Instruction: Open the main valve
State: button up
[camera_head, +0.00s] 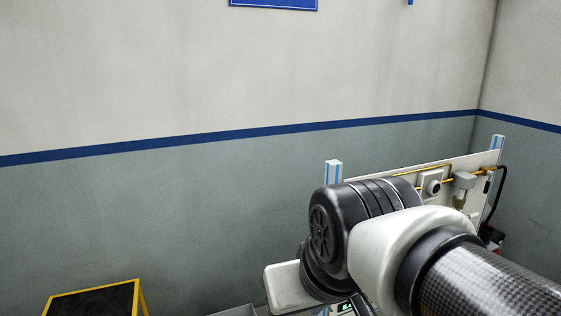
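A pale panel (482,163) with yellow pipes stands against the wall at the right, between blue-striped posts. On it are a round fitting with a dark centre (433,186) and a grey block (464,180) with a small bowl-like part below it. I cannot tell which part, if any, is the main valve. My arm covers the lower and left part of the panel. My gripper is not in view.
A yellow-framed piece with a dark top (95,302) stands at the lower left. A black hose (501,190) hangs at the panel's right end. A small green display (345,307) shows below my arm. The wall at the left is bare.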

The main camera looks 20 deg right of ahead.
aim_at(488, 183)
jog(key=k+z, duration=0.15)
jog(key=z, duration=1.2)
jog(key=i+z, duration=0.5)
jog(key=i, duration=0.25)
